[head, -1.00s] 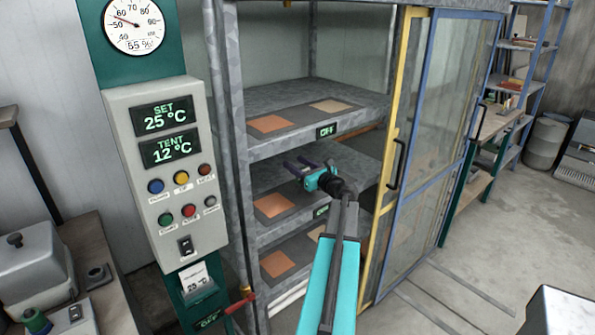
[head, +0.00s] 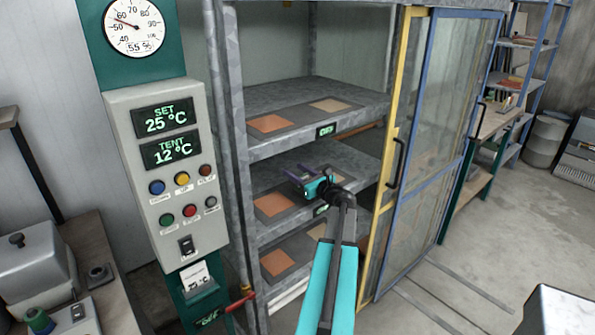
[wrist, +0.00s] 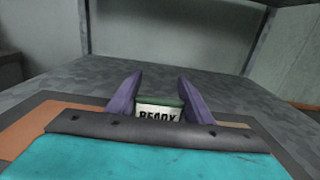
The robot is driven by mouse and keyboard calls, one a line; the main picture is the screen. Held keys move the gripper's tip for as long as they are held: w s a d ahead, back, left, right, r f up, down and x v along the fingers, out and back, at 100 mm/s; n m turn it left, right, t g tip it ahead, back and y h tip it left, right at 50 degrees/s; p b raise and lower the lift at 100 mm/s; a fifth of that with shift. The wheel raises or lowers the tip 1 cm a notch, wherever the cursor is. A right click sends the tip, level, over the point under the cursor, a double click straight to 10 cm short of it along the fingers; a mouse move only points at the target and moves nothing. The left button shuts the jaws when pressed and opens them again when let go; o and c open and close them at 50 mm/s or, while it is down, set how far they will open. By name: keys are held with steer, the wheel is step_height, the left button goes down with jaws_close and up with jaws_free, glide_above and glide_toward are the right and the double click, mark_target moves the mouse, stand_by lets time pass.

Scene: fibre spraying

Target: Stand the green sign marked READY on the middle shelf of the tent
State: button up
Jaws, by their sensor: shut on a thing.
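The READY sign (wrist: 157,112), a small white plate with dark letters and a green top edge, stands upright between the purple fingers of my gripper (wrist: 158,95). My gripper is shut on it. In the head view my gripper (head: 299,173) is inside the tent, over the middle shelf (head: 262,180). The sign cannot be made out in the head view. In the wrist view the grey shelf surface spreads out beyond the fingers. The sign's lower edge is hidden by my gripper's body, so I cannot tell whether it touches the shelf.
The top shelf (head: 290,97) lies above my gripper and the bottom shelf (head: 300,245) below. Orange panels lie on the shelves. A yellow post (head: 400,110) and glazed sliding door (head: 440,130) stand at right. The control panel (head: 165,220) stands at left.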

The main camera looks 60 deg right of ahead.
steer(key=shift+f, duration=0.1)
steer(key=o, duration=1)
steer(key=shift+o, duration=0.2)
steer(key=b+v, duration=0.2)
steer(key=v, duration=1)
steer(key=shift+w, duration=0.1)
stand_by(0.3)
